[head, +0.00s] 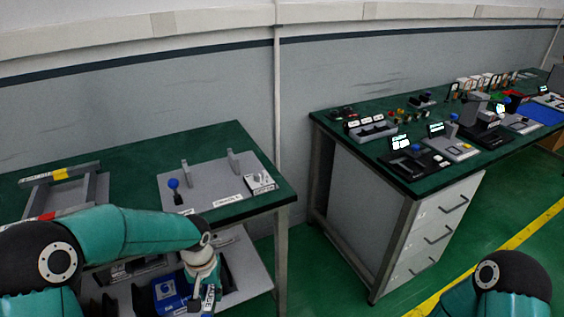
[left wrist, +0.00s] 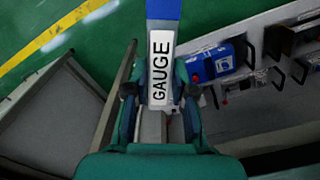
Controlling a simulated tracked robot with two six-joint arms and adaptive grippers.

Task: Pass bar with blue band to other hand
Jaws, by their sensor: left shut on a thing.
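A bar labelled GAUGE (left wrist: 160,68) shows in the left wrist view, with a blue band (left wrist: 163,9) at its upper end, cut by the picture's top edge. My left gripper (left wrist: 158,92) is shut on it, with fingers on both sides of the label. In the head view my left gripper (head: 203,268) is in front of the left table, and part of the labelled bar (head: 208,299) shows below it. The blue band cannot be made out there. My right arm shows at the lower right of the head view; its gripper is out of view.
The left table (head: 120,155) carries a rack with a yellow-banded bar (head: 60,174) and a grey fixture plate (head: 205,185). A lower shelf holds a blue box (head: 172,296). A second table (head: 330,122) with many devices stands at the right. Green floor lies between the tables.

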